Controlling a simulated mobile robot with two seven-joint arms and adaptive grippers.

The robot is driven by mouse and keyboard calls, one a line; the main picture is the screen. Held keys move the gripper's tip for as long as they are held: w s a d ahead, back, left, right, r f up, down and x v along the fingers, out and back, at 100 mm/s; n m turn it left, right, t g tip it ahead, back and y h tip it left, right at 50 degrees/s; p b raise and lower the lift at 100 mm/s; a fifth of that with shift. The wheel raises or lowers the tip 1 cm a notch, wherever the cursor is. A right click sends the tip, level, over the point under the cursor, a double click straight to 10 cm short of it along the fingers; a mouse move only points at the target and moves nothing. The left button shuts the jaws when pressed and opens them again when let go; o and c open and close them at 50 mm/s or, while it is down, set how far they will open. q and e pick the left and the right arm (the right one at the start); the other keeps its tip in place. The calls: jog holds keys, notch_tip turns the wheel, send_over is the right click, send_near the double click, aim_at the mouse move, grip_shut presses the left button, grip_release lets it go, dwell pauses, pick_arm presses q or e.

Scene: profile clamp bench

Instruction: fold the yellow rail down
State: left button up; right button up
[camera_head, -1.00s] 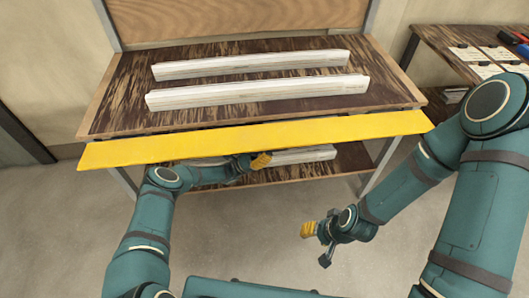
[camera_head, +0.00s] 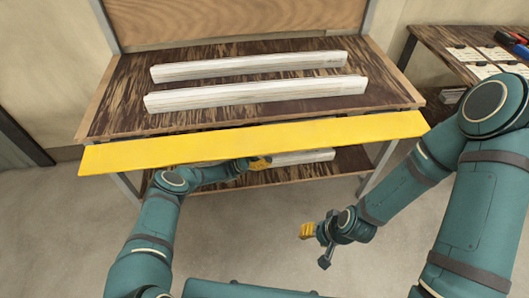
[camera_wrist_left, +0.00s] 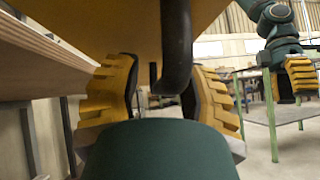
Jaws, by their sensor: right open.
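The yellow rail (camera_head: 250,142) runs along the bench's front edge as a long flat strip, its face tilted outward. My left gripper (camera_head: 260,163) is just below the rail's lower edge, partly hidden by it. In the left wrist view, the rail's underside (camera_wrist_left: 100,22) fills the top, with a dark bent handle (camera_wrist_left: 176,50) hanging from it. The two yellow finger pads of my left gripper (camera_wrist_left: 164,92) stand wide apart on either side of the handle's lower part; a gap shows. My right gripper (camera_head: 308,231) is open and empty, in front of the bench and apart from the rail.
Two pale profiles (camera_head: 250,65) (camera_head: 255,94) lie on the bench top (camera_head: 115,105). Another pale piece (camera_head: 303,157) lies on the lower shelf. A side table (camera_head: 430,38) with tools stands at the back right. The floor in front is clear.

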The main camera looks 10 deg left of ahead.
pick_arm(q)
jog(key=v, duration=0.7)
jog(key=shift+f, duration=0.2)
dwell(0.4)
jog(key=shift+a, duration=0.2)
dwell(0.3)
